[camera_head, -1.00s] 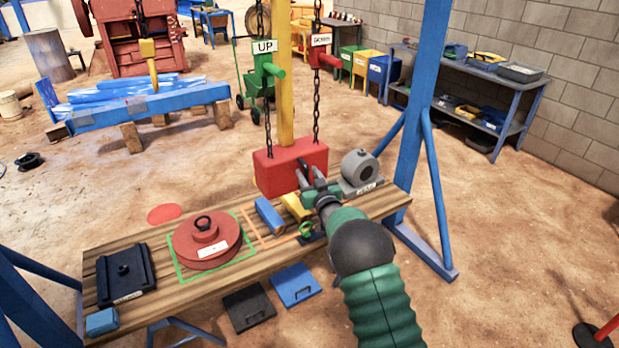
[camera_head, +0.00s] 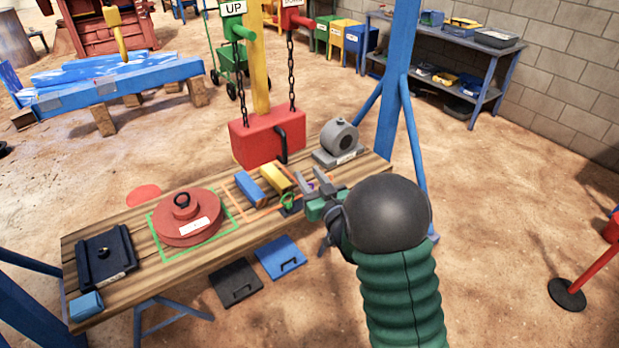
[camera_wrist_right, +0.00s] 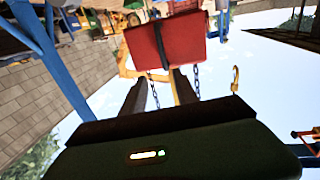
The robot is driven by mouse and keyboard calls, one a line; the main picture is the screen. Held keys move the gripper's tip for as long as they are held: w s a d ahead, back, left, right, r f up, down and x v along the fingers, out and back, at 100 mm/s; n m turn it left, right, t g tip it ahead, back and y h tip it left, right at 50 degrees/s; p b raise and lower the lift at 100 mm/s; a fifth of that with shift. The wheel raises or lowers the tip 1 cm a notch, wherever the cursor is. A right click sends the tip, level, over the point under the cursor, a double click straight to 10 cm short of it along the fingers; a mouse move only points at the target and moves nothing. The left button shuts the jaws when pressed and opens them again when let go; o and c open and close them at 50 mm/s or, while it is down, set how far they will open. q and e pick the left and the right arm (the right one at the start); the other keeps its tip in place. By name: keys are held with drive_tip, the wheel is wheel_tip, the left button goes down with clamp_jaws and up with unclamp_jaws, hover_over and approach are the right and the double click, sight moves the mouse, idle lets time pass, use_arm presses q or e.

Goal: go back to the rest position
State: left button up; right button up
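My right arm comes in from the lower right in the head view, with its green sleeve and dark round joint. My right gripper (camera_head: 316,182) is over the right end of the wooden workbench (camera_head: 150,285). Its fingers are apart and nothing shows between them. In the right wrist view the two dark fingers (camera_wrist_right: 160,90) stand apart, with the red block (camera_wrist_right: 167,43) beyond them. In the head view the red block (camera_head: 255,138), with a black handle, is beyond the gripper and apart from it. My left gripper is not in view.
On the bench are a red round weight (camera_head: 188,222), a black plate (camera_head: 104,258), a blue piece (camera_head: 249,188), a yellow piece (camera_head: 275,178) and a grey bearing housing (camera_head: 338,142). A blue post (camera_head: 400,100) stands behind the right end. Chains with UP and DOWN handles hang above.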

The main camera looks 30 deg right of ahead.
drive_tip(key=shift+f, duration=0.1)
drive_tip(key=s+a+f+g+y, duration=0.1)
drive_tip(key=s+a+f+g, duration=0.7)
drive_tip(key=s+a+f, duration=0.15)
drive_tip(key=s+a+f+n+g+y, duration=0.1)
drive_tip(key=s+a+f+g, duration=0.1)
drive_tip(key=s, duration=0.5)
drive_tip(key=s+a+f+g, duration=0.2)
drive_tip(key=s+a+g, duration=0.3)
drive_tip(key=s, duration=0.3)
drive_tip(key=shift+s+a+f+n+y+p, duration=0.2)
drive_tip(key=shift+a+n+y+p, duration=0.2)
drive_tip(key=shift+a, duration=0.45)
drive_tip(key=shift+c, duration=0.4)
idle(0.6)
